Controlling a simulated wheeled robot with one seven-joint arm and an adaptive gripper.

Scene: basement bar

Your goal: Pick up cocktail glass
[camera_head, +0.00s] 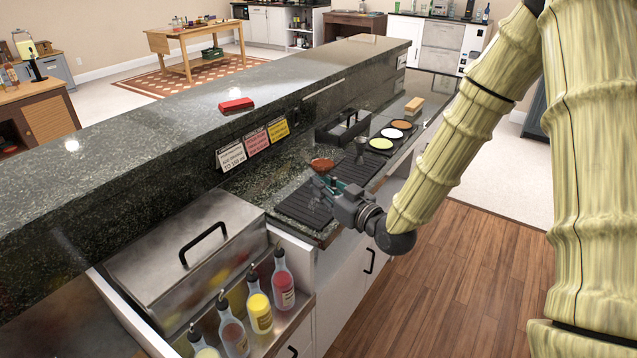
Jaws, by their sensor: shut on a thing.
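The cocktail glass (321,164) shows as a wide bowl with a reddish-brown top, over the black bar mat (303,208) on the lower counter. My gripper (325,183) reaches in from the right and is shut on the glass just below its bowl. The fingers hide most of the stem. The glass looks upright; I cannot tell whether its foot touches the mat.
A metal jigger (361,147) stands close behind the glass. Three round dishes (381,143), a black caddy (345,128) and a tan block (414,105) lie farther back. Recipe cards (254,142) lean against the raised counter. Several pour bottles (259,312) stand in front left.

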